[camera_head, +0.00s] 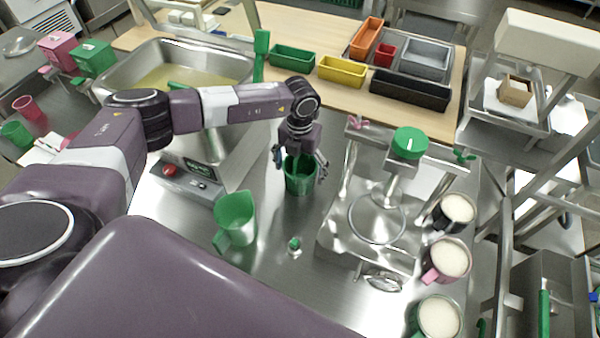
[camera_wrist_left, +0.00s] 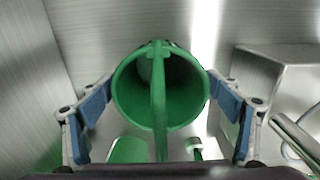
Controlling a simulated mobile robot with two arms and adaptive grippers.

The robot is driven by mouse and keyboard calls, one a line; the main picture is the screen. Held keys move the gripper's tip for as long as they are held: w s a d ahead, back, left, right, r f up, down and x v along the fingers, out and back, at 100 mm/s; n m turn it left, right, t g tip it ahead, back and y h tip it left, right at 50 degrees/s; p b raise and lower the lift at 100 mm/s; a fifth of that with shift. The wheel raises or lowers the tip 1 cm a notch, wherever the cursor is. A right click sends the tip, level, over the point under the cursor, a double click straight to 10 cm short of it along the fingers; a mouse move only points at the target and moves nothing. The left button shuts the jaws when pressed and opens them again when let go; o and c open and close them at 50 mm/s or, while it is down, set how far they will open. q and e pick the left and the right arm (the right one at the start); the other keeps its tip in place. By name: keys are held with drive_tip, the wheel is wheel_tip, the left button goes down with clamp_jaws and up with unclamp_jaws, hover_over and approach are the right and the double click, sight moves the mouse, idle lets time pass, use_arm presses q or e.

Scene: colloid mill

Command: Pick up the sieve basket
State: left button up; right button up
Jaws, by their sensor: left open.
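The sieve basket, a green open-topped cylinder (camera_head: 299,180), stands on the steel worktop near the middle of the head view. It also shows in the left wrist view (camera_wrist_left: 125,90), where a green handle strip crosses its round opening. My left gripper (camera_head: 300,170) is open, pointing down above the basket. In the left wrist view its blue-padded fingers (camera_wrist_left: 162,108) are spread on both sides of the basket, apart from it. The basket's underside is hidden. My right gripper is not in view.
A green jug (camera_head: 236,218) and a small green-and-white item (camera_head: 295,244) are in front. A steel stand with a green knob (camera_head: 408,143) is to the right, beside cups of white content (camera_head: 447,259). A steel control box (camera_head: 190,185) lies left. Coloured trays (camera_head: 342,71) stand behind.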

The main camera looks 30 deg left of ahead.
use_arm(q)
drive_tip(key=c, duration=1.3)
drive_tip(key=shift+r, duration=0.1)
